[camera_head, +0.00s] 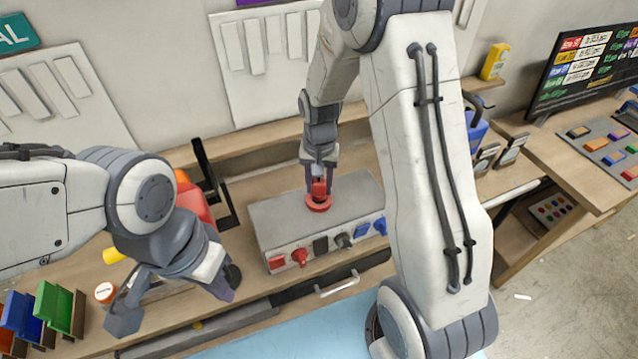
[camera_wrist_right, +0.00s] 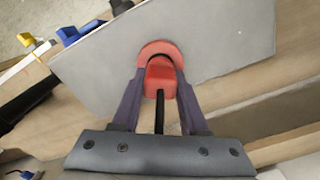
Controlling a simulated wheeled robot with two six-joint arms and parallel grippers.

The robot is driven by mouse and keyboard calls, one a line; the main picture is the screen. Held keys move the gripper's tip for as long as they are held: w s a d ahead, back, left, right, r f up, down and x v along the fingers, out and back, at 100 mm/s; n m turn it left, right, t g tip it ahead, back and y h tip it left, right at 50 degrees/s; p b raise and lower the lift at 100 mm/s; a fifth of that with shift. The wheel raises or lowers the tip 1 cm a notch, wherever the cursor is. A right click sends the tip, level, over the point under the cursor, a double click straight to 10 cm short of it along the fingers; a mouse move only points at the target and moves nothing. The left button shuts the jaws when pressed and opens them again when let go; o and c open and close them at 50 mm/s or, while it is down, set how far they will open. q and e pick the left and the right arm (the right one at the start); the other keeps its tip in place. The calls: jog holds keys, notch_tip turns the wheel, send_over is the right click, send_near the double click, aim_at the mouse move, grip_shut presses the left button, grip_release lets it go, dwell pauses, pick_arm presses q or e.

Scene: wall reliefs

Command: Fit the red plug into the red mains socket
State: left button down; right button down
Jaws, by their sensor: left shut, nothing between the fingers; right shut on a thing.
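The red plug (camera_head: 319,187) is between the fingers of my right gripper (camera_head: 318,180), which is shut on it. In the right wrist view the plug (camera_wrist_right: 160,76) sits between the two fingers (camera_wrist_right: 160,95), with a black cord towards the gripper. A round red socket (camera_head: 319,204) is on top of a grey box, directly below the plug; it also shows in the right wrist view (camera_wrist_right: 158,48). The plug overlaps the socket in both views; I cannot tell how deep it sits. My left gripper (camera_head: 226,288) is shut and empty, in front of the box on the left.
The grey box (camera_head: 275,215) carries red, black and blue fittings along its front. Coloured holders (camera_head: 45,310) stand at the left, and a dark bracket (camera_head: 210,180) stands behind the left arm. A screen (camera_head: 590,65) is at the right.

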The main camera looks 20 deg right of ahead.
aim_at(319, 180)
jog(key=shift+f+b, duration=0.6)
jog(key=shift+f, duration=0.3)
jog(key=shift+c, duration=1.8)
grip_release()
jog(key=shift+r, duration=0.1)
jog(key=shift+r, duration=0.25)
notch_tip(319, 180, up, 10)
jog(key=shift+f+b, duration=0.1)
jog(key=shift+b, duration=1.1)
